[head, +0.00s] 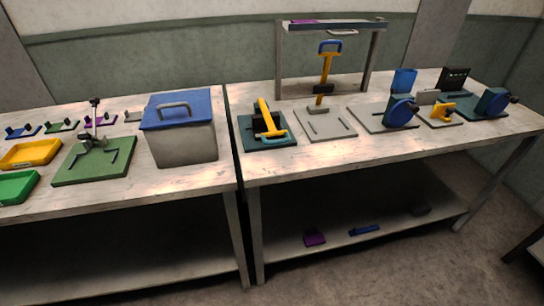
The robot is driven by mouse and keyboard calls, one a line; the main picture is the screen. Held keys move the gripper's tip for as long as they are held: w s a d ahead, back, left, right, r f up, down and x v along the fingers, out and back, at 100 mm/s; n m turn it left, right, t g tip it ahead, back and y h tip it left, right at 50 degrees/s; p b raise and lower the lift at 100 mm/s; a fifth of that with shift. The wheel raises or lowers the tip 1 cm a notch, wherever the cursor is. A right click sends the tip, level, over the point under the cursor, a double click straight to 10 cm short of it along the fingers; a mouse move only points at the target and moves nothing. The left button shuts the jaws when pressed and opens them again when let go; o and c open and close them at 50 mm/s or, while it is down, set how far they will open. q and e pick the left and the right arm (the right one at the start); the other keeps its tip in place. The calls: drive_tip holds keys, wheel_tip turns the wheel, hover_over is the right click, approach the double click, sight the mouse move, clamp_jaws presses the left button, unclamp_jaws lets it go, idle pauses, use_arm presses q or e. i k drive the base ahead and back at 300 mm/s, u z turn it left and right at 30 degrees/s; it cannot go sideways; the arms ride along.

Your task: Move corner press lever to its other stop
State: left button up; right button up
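Neither of my grippers shows in the head view. I cannot tell for sure which device is the corner press. One candidate is a press with a yellow lever (270,120), tilted low over a dark teal base (287,142) near the front of the right table. Another has a yellow upright lever (325,67) with a blue grip, standing on a light grey plate (337,128) behind and to the right.
A grey box with a blue lid (183,105) stands at the left table's right end. A narrow gap separates the tables. A grey overhead frame (376,50) stands behind the upright lever. Blue-wheeled devices (398,110) fill the right side. Yellow (30,153) and green trays (17,187) lie far left.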

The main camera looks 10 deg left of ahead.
sight(266, 120)
drive_tip(key=z, duration=0.5)
drive_tip(key=i, duration=0.85)
drive_tip(key=u, duration=0.35)
